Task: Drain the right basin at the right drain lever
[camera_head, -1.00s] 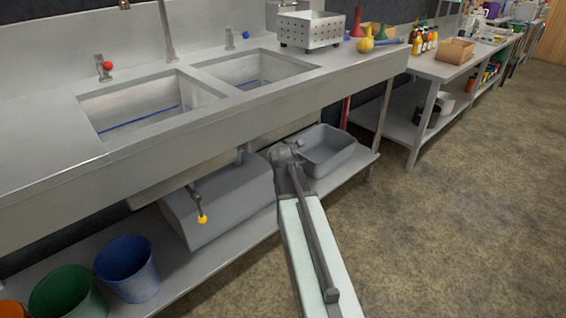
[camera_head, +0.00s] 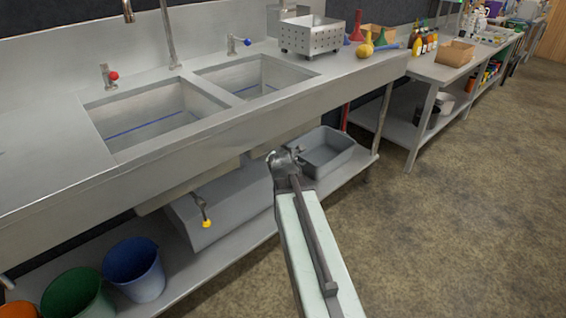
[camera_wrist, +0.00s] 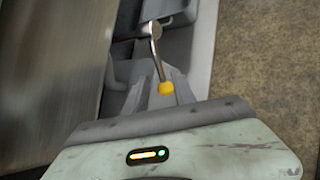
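The right basin (camera_head: 258,78) is set in the steel counter beside the blue-knobbed tap. In the wrist view, the right drain lever (camera_wrist: 156,50) is a metal rod with a yellow knob (camera_wrist: 166,88). The knob shows between the fingers of my gripper (camera_wrist: 162,82), which look apart. I cannot clearly tell whether they touch it. In the head view my gripper (camera_head: 285,160) is under the counter's front edge, below the right basin, and its wrist hides most of this lever.
The left basin (camera_head: 155,117) has its own yellow-knobbed drain lever (camera_head: 206,222), left of my arm. A grey tub (camera_head: 326,155) and a grey tank (camera_head: 225,205) sit on the lower shelf. Buckets, including a blue one (camera_head: 134,270), stand at left. The floor at right is clear.

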